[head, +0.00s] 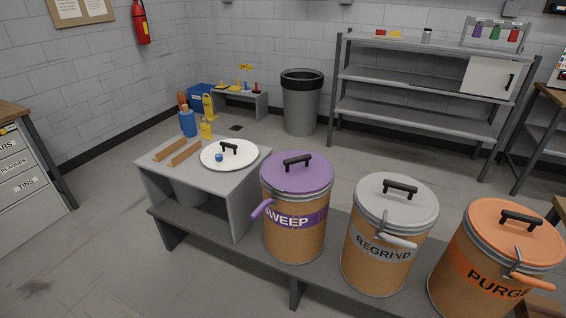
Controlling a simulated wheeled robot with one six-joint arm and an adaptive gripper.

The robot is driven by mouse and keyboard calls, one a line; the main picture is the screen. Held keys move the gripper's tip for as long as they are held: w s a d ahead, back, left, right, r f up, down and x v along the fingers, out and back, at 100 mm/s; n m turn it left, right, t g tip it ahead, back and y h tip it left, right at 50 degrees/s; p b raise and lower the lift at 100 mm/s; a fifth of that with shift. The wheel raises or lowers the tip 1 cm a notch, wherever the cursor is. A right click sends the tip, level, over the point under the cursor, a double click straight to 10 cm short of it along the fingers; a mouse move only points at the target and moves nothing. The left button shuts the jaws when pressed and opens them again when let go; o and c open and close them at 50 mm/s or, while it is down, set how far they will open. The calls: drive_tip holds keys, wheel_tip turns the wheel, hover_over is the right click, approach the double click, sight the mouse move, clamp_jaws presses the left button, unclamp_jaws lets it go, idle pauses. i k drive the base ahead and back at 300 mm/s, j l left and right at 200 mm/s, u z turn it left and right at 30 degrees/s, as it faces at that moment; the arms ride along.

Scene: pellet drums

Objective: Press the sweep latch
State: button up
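The sweep drum (297,238) is a brown drum with a purple lid (297,173) and a purple band lettered SWEEP. It stands upright on a low grey bench, leftmost of three drums. Its purple latch lever (262,208) sticks out from the rim at the drum's left front, its free end pointing down and left. The lid sits on the drum and has a black handle (297,160). My gripper is not in view.
The regrind drum (376,265) and the orange-lidded purge drum (470,280) stand to the right on the bench (250,262). A grey side stand (205,189) left of the sweep drum bears a white lid (212,159) and two brown bars. Open floor lies behind.

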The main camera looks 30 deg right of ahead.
sight(260, 210)
drive_tip(key=i+j+z, duration=0.1)
drive_tip(key=i, duration=0.45)
drive_tip(key=i+j+z, duration=0.15)
drive_tip(key=i, duration=0.4)
